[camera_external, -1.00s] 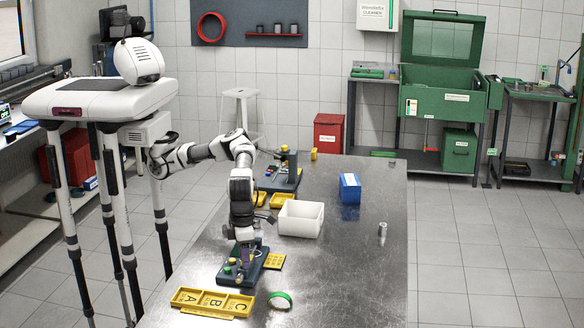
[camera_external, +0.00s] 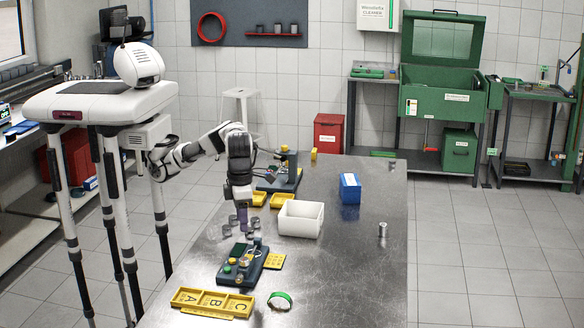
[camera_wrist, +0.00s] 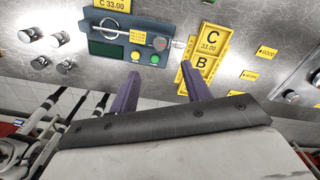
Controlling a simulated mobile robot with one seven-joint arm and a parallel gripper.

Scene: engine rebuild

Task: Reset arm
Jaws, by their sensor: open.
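My gripper (camera_external: 242,222) hangs pointing down above the steel table, just behind the dark teal gauge station (camera_external: 243,264). In the wrist view my gripper (camera_wrist: 160,85) shows two purple fingers spread apart with nothing between them. The gauge station (camera_wrist: 155,58) lies beyond the fingertips there, with a small screen and green and yellow buttons. My arm is bent, with the elbow raised and the forearm dropping to the gripper.
Several metal cylinders (camera_wrist: 60,38) stand beside the station. A yellow lettered tray (camera_external: 190,297) and a green-edged ring (camera_external: 281,300) lie in front. A white bin (camera_external: 300,219), a blue box (camera_external: 350,188) and a metal cylinder (camera_external: 382,230) stand rightward. The table's right front is clear.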

